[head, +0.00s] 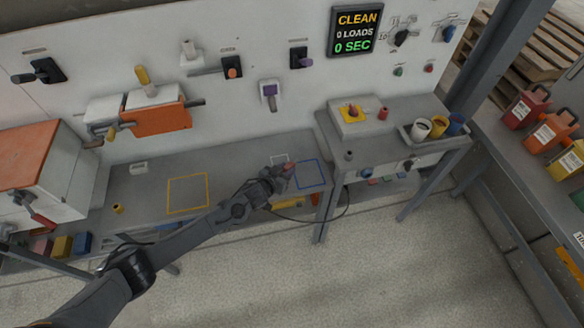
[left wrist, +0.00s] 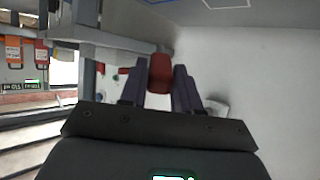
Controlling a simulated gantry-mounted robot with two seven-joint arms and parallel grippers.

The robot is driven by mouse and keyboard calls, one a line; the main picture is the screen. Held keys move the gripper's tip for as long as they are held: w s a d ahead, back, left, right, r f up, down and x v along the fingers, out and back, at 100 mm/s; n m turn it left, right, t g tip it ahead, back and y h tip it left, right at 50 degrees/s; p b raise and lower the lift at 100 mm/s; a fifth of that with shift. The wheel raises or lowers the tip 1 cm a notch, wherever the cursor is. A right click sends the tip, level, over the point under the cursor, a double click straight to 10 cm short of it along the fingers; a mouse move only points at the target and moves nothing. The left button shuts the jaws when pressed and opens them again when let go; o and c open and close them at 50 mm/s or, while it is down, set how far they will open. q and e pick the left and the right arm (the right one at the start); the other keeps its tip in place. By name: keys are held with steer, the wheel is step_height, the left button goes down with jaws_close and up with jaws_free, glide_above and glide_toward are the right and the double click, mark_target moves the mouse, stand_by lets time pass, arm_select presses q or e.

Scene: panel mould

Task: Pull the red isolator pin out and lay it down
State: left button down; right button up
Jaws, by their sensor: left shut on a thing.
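My left gripper (head: 280,176) is over the front part of the grey bench, by the white and blue outlined squares. It is shut on the red isolator pin (head: 289,168), of which only a small red part shows in the head view. In the left wrist view the pin (left wrist: 160,73) is a dark red block between the two fingers of my left gripper (left wrist: 160,82). The rest of the pin is hidden, and I cannot tell whether it touches the bench. My right gripper is in neither view.
The bench has a yellow outlined square (head: 188,193), a blue one (head: 308,174) and a white one (head: 279,159), with bare surface between. A raised table (head: 390,135) stands to the right. Panel switches and an orange block (head: 158,120) stick out behind.

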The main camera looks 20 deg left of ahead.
arm_select(q)
steer(key=shift+f+b, duration=3.15)
steer(key=shift+f, duration=0.3)
steer(key=shift+f+b, duration=0.65)
steer(key=shift+f, duration=0.05)
steer(key=c, duration=0.7)
jaws_free()
steer(key=shift+c, duration=0.2)
